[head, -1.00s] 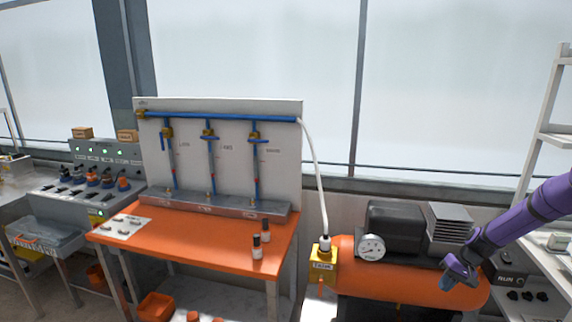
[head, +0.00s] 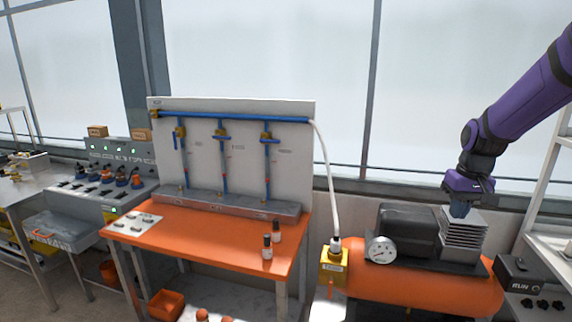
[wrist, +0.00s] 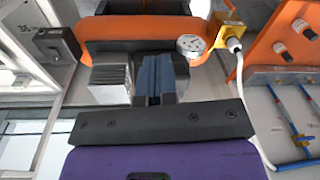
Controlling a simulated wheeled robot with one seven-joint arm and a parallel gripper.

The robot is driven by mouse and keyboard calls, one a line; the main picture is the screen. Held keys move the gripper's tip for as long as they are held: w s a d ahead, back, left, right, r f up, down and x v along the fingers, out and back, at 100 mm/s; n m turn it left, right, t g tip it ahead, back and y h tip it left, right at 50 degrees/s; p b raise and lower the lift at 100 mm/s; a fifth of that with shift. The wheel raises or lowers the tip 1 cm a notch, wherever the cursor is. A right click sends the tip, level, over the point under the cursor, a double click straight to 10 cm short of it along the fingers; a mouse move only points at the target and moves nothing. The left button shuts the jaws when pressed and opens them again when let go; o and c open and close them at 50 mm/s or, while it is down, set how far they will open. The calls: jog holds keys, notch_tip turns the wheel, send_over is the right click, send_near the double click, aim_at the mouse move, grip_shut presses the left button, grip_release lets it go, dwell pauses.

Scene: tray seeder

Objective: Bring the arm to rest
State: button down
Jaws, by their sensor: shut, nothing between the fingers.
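My gripper (head: 460,210) hangs at the end of my purple arm, at the right of the head view. It points down in front of or above the grey finned block of the compressor (head: 420,292); I cannot tell the exact gap. In the wrist view my gripper's blue fingers (wrist: 154,78) are together with nothing between them. The compressor's orange tank (wrist: 130,27) shows beyond them.
An orange bench (head: 190,237) with a white panel of blue pipes (head: 240,150) stands left of the compressor. Two small bottles stand on it. A white hose (head: 326,170) runs down to a yellow block (head: 333,267). A RUN box (head: 520,277) and white shelf are at the right.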

jog(key=s+a+r+t+h, duration=0.1)
jog(key=s+a+r, duration=0.3)
jog(key=s+r, duration=0.15)
jog(key=s+a+r+t, duration=0.1)
jog(key=s+a+r, duration=0.2)
jog(key=s+r, duration=0.3)
jog(key=s+a+r+t, duration=0.1)
jog(key=s, duration=0.7)
jog(key=s+a+r+t, duration=0.1)
jog(key=s+a, duration=0.1)
jog(key=s, duration=0.5)
jog(key=shift+s+a+n, duration=0.25)
jog(key=shift+s+n, duration=0.05)
jog(key=shift+s, duration=0.05)
jog(key=c, duration=1.4)
grip_release()
jog(key=shift+s+f, duration=0.15)
jog(key=shift+s, duration=0.2)
